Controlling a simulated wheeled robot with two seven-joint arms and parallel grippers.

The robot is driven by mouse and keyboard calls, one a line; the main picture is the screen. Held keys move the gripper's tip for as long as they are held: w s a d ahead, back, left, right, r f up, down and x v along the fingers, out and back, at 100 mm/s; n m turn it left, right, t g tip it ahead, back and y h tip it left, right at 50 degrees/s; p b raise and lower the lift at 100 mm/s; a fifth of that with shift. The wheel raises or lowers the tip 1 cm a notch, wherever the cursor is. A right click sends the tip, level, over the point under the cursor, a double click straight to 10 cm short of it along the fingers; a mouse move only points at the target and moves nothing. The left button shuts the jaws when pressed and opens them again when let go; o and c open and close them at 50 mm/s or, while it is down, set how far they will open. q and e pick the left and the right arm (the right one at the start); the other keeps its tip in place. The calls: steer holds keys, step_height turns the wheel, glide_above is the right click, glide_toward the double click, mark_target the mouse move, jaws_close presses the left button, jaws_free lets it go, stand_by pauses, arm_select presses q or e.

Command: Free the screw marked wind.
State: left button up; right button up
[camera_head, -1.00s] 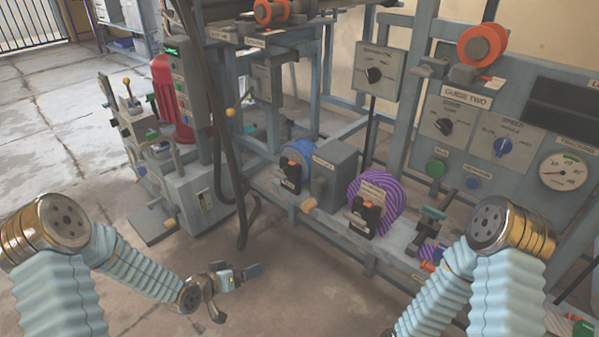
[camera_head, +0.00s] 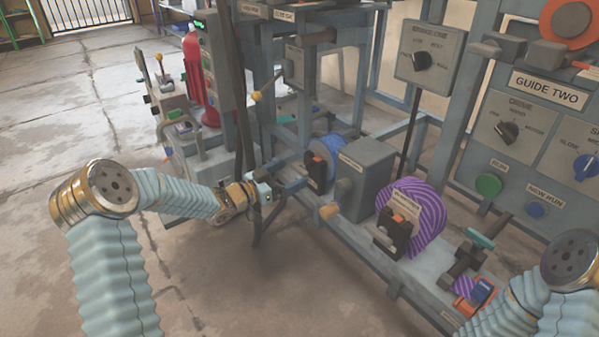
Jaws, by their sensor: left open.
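I cannot read the word wind on any part. A screw with a teal cross handle (camera_head: 481,238) stands on a dark bracket at the right end of the low bench. A tan knob (camera_head: 328,211) sticks out below the grey box (camera_head: 365,180) between the blue roll (camera_head: 328,148) and the purple striped roll (camera_head: 421,214). My left gripper (camera_head: 277,205) is open and empty in front of the bench's left end, left of the tan knob. Whether it touches the frame is unclear. My right arm shows at the lower right, its gripper out of frame.
Black clamps with orange tops (camera_head: 394,231) stand before the rolls. The GUIDE TWO panel (camera_head: 547,91) with dials and buttons rises at the right. A red cylinder (camera_head: 199,80) stands at the back left. The floor (camera_head: 300,290) in front of the bench is clear.

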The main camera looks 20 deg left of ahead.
mark_target(296, 171)
arm_select(q)
steer(key=shift+x, duration=2.05)
